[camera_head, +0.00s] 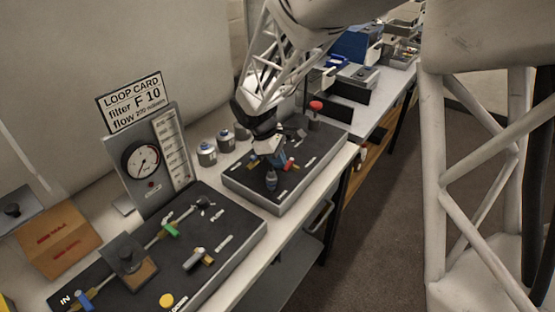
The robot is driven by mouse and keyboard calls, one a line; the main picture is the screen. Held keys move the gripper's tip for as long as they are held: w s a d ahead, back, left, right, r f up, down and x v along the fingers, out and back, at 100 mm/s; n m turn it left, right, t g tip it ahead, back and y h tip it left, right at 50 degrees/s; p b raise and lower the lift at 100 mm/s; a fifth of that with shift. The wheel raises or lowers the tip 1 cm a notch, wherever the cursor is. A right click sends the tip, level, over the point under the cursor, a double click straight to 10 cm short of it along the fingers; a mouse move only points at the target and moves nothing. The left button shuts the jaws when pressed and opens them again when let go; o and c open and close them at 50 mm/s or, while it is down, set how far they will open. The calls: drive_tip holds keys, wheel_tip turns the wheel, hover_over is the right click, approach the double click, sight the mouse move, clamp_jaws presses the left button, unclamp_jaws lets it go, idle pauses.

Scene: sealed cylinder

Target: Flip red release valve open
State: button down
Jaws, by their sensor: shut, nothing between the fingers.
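A small red lever (289,163), which looks like the red release valve, sits on the dark right-hand panel (245,183). It lies just right of my gripper's fingertips. My gripper (275,160) points down over the middle of this panel and is shut with nothing in it. The fingertips are close to the red lever, but I cannot tell whether they touch it. The gripper hides part of the fittings around the lever. The lever is too small to tell how it is turned. A red round knob (315,105) stands on a post farther back on the same panel.
A dark bottle-shaped fitting (271,181) stands in front of my gripper. Grey canisters (207,154) stand left of the panel. The front-left panel (215,235) carries green, yellow and blue valve handles, with a gauge (141,160) behind. The bench's front edge runs along the right.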

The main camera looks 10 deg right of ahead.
drive_tip(key=n, duration=0.1)
drive_tip(key=s+n+t, duration=0.1)
drive_tip(key=n, duration=0.1)
drive_tip(key=shift+s+d, duration=0.1)
drive_tip(key=shift+d, duration=0.3)
drive_tip(key=shift+s+d+n+t, duration=0.3)
drive_tip(key=shift+n+t, duration=0.1)
drive_tip(key=shift+n, duration=0.55)
drive_tip(key=shift+s+d+n+t, duration=0.2)
drive_tip(key=shift+d+n+t, duration=0.15)
drive_tip(key=shift+n, duration=0.6)
drive_tip(key=shift+s+d+n+t, duration=0.1)
drive_tip(key=shift+d+n+t, duration=0.25)
drive_tip(key=shift+n, duration=0.45)
drive_tip(key=shift+s+d+n+t, duration=0.1)
drive_tip(key=shift+d+n+t, duration=0.15)
drive_tip(key=shift+n, duration=0.55)
drive_tip(key=shift+d+n+t+y, duration=0.15)
drive_tip(key=shift+d+n+t, duration=0.15)
drive_tip(key=shift+n, duration=0.5)
drive_tip(key=shift+d+n+t+y, duration=0.15)
drive_tip(key=shift+d+n+t, duration=0.15)
drive_tip(key=shift+n, duration=0.5)
drive_tip(key=shift+w, duration=0.2)
drive_tip(key=shift+w+a, duration=0.15)
drive_tip(key=shift+w, duration=0.4)
drive_tip(key=v, duration=0.7)
drive_tip(key=shift+r, duration=0.35)
